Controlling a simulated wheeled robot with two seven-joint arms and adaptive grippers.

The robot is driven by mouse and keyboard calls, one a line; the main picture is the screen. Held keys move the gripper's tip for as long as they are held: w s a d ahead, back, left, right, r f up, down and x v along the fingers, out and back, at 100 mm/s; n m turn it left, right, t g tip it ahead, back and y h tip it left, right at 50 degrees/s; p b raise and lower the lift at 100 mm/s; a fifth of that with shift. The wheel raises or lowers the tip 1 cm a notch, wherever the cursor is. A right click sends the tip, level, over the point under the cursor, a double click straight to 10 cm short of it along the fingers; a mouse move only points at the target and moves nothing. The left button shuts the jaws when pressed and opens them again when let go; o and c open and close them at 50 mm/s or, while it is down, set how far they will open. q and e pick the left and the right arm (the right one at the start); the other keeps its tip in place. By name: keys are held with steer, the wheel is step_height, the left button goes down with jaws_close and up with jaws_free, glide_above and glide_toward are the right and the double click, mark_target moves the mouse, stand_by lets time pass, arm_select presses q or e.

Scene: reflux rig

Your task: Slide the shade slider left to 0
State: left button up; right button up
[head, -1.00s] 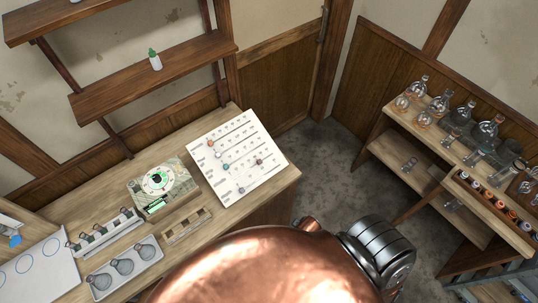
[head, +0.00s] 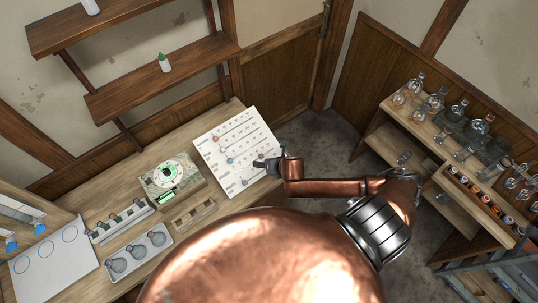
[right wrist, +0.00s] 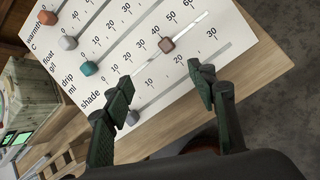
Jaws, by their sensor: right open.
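The white slider panel (head: 226,127) lies on the bench. In the right wrist view, the shade slider's brown knob (right wrist: 167,45) sits well along its track, away from the left end beside the "shade" label. My right gripper (right wrist: 160,83) is open and empty, with its fingers apart. In that picture the brown knob shows beyond the fingertips, between their lines; I see no contact. In the head view my right gripper (head: 265,163) is over the panel's right part and hides that knob or most of it. My left gripper is not in view.
Orange (right wrist: 47,17), white (right wrist: 68,43) and teal (right wrist: 90,68) knobs sit on neighbouring tracks. A blue-grey knob (right wrist: 133,117) is close by the left finger. A dial box (head: 172,180) and a flask tray (head: 138,252) stand left of the panel.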

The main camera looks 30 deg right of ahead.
mark_target(262, 156)
steer(key=w+f+n+b, duration=0.1)
steer(key=w+d+f+n+b, duration=0.1)
steer(key=n+b, duration=0.1)
steer(key=w+d+f+n+b, duration=0.1)
steer(key=w+n+b, duration=0.1)
steer(key=shift+w, duration=0.1)
steer(key=shift+x, duration=1)
steer(key=shift+c, duration=0.2)
jaws_close()
